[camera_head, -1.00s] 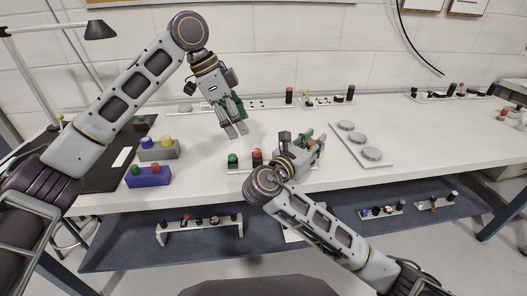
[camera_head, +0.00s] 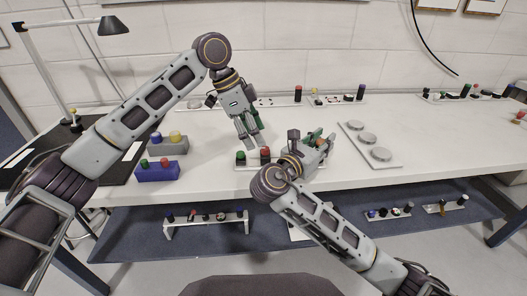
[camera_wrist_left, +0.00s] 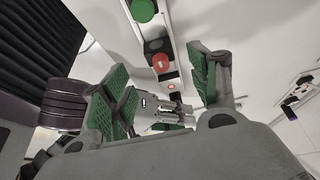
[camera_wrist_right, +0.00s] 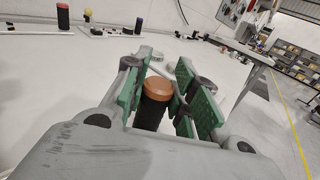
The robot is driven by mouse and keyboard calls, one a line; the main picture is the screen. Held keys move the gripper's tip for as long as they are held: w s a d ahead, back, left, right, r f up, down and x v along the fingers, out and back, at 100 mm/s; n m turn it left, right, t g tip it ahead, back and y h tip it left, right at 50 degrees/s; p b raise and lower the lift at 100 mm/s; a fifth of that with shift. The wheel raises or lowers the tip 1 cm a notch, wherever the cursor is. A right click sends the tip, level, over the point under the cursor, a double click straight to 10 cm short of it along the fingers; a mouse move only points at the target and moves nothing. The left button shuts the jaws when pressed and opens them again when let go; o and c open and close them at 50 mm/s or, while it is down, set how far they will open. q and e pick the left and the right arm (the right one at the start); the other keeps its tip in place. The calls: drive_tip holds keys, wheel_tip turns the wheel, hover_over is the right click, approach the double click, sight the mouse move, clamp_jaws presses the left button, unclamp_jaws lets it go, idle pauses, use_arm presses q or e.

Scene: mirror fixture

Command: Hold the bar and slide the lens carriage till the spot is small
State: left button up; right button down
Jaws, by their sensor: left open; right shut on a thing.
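A pale bar (camera_head: 247,167) lies near the front edge of the table, carrying a green knob (camera_head: 240,157) and a red knob (camera_head: 265,153). The green knob (camera_wrist_left: 143,10) and red knob (camera_wrist_left: 160,62) also show in the left wrist view. My left gripper (camera_head: 256,145) is open and empty just above these knobs, fingers pointing down. My right gripper (camera_head: 322,143) is at the bar's right end. In the right wrist view its pads are shut on a dark post with an orange cap (camera_wrist_right: 158,88).
A white plate with several round discs (camera_head: 367,140) lies to the right. Blue (camera_head: 158,173) and grey (camera_head: 170,146) blocks with knobs stand at the left beside a black mat (camera_head: 100,160). More knobbed strips stand at the back and on the shelf below.

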sight(263, 153)
use_arm(q)
drive_tip(key=shift+x, duration=3.5)
drive_tip(key=shift+c, duration=0.2)
clamp_jaws()
